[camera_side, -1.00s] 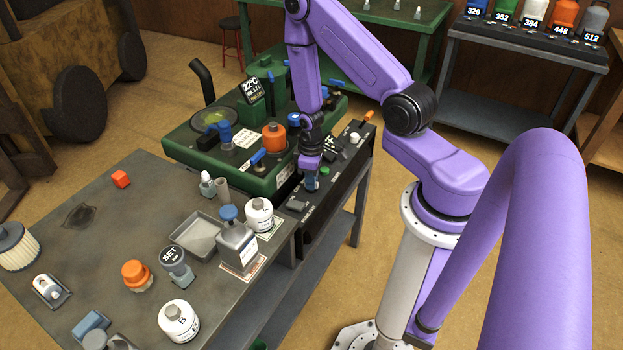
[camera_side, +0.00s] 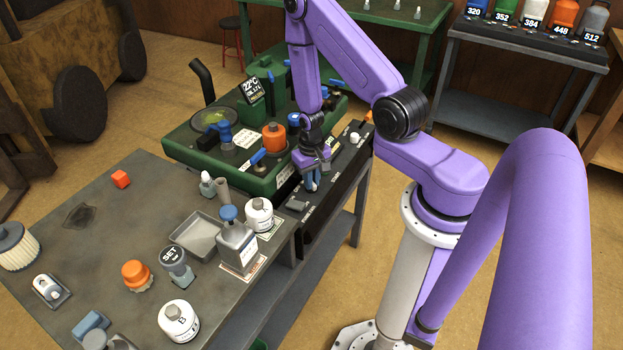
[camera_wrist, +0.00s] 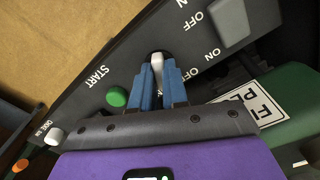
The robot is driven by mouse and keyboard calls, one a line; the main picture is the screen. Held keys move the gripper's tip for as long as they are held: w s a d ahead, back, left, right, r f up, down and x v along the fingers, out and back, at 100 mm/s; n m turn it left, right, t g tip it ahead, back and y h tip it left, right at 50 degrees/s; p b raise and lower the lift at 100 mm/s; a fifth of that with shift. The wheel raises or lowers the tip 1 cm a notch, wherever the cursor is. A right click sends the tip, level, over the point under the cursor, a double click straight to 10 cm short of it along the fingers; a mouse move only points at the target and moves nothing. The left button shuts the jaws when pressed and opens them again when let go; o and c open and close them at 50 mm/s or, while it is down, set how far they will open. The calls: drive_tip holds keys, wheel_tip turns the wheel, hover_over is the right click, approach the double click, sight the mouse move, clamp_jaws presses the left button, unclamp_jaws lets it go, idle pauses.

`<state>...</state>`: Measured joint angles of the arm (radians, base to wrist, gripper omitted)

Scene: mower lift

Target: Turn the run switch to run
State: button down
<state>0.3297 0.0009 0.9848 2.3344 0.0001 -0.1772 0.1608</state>
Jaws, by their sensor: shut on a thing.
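The run switch is a small white lever (camera_wrist: 157,64) on a dark control panel (camera_wrist: 125,60), in the wrist view. My gripper (camera_wrist: 161,82) has its blue fingers on either side of the lever and is shut on it. The panel is marked OFF and ON near the lever. In the side view my gripper (camera_side: 312,180) reaches down to the panel (camera_side: 335,190), and its fingers hide the lever there.
A green START button (camera_wrist: 117,97) lies beside the fingers, and a grey rocker switch (camera_wrist: 232,22) is on the other side. The green machine (camera_side: 190,150) stands close behind the panel. Bottles and a tray (camera_side: 183,250) crowd the table at left.

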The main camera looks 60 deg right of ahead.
drive_tip(key=shift+m, duration=0.3)
drive_tip(key=c, duration=1.1)
unclamp_jaws()
drive_tip(key=shift+c, duration=0.2)
drive_tip(key=shift+r, duration=0.1)
wheel_tip(320, 180, up, 17)
drive_tip(key=shift+r, duration=0.1)
drive_tip(key=shift+a, duration=0.1)
